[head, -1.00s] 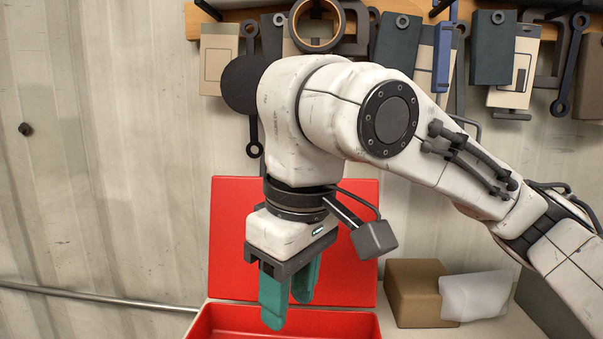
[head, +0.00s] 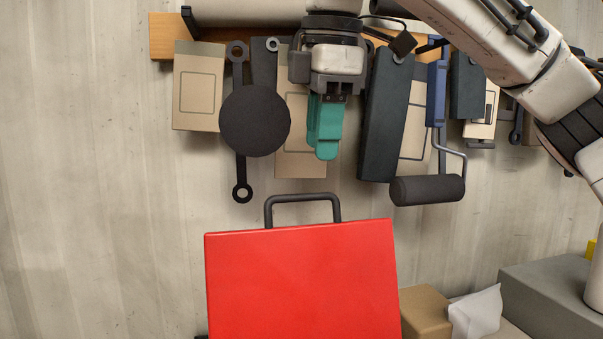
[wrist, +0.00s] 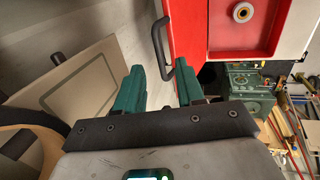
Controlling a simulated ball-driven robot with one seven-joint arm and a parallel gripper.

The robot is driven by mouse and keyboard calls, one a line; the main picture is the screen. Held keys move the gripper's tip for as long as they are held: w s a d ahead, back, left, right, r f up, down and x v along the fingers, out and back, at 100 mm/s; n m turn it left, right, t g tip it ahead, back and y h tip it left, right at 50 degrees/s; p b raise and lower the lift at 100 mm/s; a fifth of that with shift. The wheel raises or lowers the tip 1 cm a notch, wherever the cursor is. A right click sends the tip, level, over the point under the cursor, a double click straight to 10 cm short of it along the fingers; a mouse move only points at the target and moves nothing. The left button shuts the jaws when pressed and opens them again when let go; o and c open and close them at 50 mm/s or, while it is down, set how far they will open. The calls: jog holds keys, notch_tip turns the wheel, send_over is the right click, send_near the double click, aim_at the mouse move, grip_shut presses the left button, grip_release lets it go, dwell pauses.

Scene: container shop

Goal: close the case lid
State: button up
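The red case lid (head: 300,285) stands upright in the head view, with a dark handle (head: 303,197) on its top edge. My gripper (head: 325,157) has teal fingers pointing down, and it appears above the handle with a gap between. In the wrist view the fingers (wrist: 158,84) are apart with nothing between them. The handle (wrist: 163,45) shows just beyond the fingertips there, along the red lid edge (wrist: 184,22). The case body is out of the head view.
Tools and flat panels (head: 390,115) hang from a wooden rail (head: 162,35) on the wall around my gripper. A brown box (head: 425,312) and a crumpled white bag (head: 475,312) sit right of the lid. A grey box (head: 550,295) stands further right.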

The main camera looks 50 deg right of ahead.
jog(key=p+x, duration=0.1)
jog(key=x, duration=0.6)
jog(key=shift+w+d, duration=0.1)
grip_shut()
dwell(0.4)
dwell(0.3)
